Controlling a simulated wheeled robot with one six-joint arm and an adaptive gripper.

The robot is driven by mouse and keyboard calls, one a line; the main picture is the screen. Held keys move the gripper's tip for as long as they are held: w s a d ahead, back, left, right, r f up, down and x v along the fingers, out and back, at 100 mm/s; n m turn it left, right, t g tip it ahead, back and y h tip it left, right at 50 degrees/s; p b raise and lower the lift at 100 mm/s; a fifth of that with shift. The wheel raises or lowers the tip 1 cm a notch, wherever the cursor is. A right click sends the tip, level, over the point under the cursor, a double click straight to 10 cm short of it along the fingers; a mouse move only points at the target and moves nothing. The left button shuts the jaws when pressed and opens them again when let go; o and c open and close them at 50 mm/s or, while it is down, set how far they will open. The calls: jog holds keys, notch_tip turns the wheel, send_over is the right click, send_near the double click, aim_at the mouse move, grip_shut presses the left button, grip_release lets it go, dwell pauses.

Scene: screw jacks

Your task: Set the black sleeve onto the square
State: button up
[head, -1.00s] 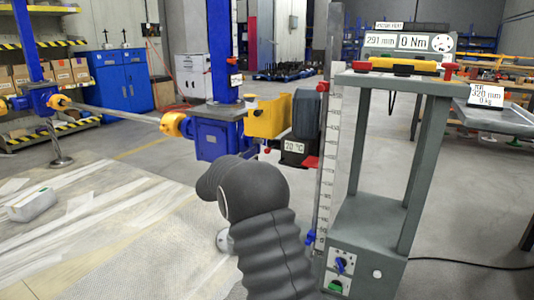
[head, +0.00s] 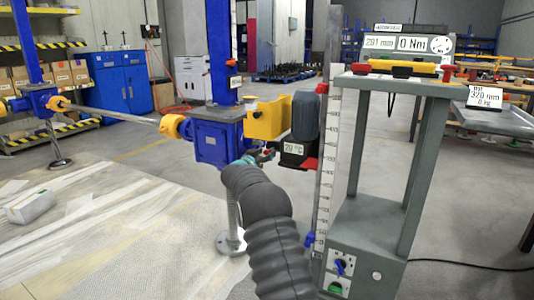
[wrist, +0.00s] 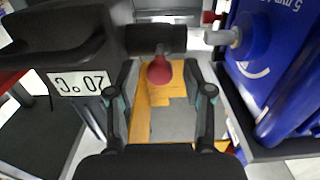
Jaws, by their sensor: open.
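The black sleeve (wrist: 155,39) lies sideways at the top middle of the wrist view, with a red ball knob (wrist: 160,70) below it. A grey stub (wrist: 220,38) on the blue gearbox (wrist: 275,65) points towards the sleeve from the right, with a gap between them. I cannot tell whether the stub is square. My gripper (wrist: 160,76) is open, its two fingers on either side of the knob in the picture; contact is not visible. In the head view my gripper (head: 257,157) is small beside the motor, and the sleeve is hard to make out.
The dark motor (head: 305,118) with its 20 °C label and the yellow housing (head: 269,117) stand close above my gripper. The upright scale (head: 327,170) and grey stand (head: 375,215) are to the right.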

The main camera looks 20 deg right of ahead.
jog(key=shift+x, duration=0.8)
grip_shut()
jog(key=shift+a+r, duration=0.1)
jog(key=shift+a, duration=0.05)
